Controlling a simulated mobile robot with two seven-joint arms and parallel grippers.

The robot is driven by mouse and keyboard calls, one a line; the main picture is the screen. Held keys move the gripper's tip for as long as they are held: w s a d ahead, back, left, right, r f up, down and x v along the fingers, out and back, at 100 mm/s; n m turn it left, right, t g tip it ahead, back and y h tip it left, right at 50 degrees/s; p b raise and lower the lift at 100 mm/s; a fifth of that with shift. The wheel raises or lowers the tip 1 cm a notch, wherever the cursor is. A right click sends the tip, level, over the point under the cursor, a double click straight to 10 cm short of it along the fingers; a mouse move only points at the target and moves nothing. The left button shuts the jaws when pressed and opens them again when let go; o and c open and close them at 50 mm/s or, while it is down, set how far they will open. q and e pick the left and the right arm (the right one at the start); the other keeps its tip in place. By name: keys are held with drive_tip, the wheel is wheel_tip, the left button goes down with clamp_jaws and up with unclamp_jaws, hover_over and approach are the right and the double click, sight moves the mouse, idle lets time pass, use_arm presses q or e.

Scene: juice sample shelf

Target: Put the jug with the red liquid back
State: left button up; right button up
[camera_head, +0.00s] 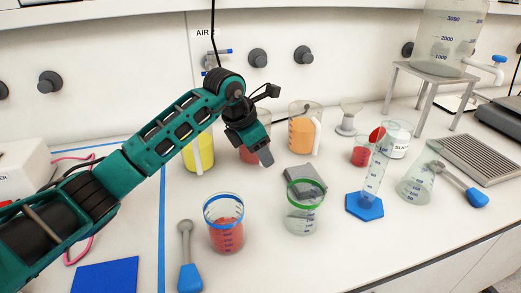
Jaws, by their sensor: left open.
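A jug with red liquid (250,155) stands at the back of the bench, between a jug with yellow liquid (196,157) and a jug with orange liquid (301,137). My left gripper (265,157) is in front of the red jug and hides much of it. The gripper is open and points down; whether it touches the jug cannot be told. A blue-rimmed beaker (227,235) at the front holds red liquid. A green-rimmed beaker (304,219) right of it looks nearly clear. My right gripper is out of view.
A glass cylinder on a blue base (365,207), a flask (413,187) and a small red-filled vessel (361,153) stand to the right. A blue-handled tool (190,277) lies in front. A dark grey device (305,177) sits behind the green-rimmed beaker. A wall closes the back.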

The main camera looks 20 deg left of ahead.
use_arm(q)
drive_tip(key=v, duration=1.2)
idle(0.3)
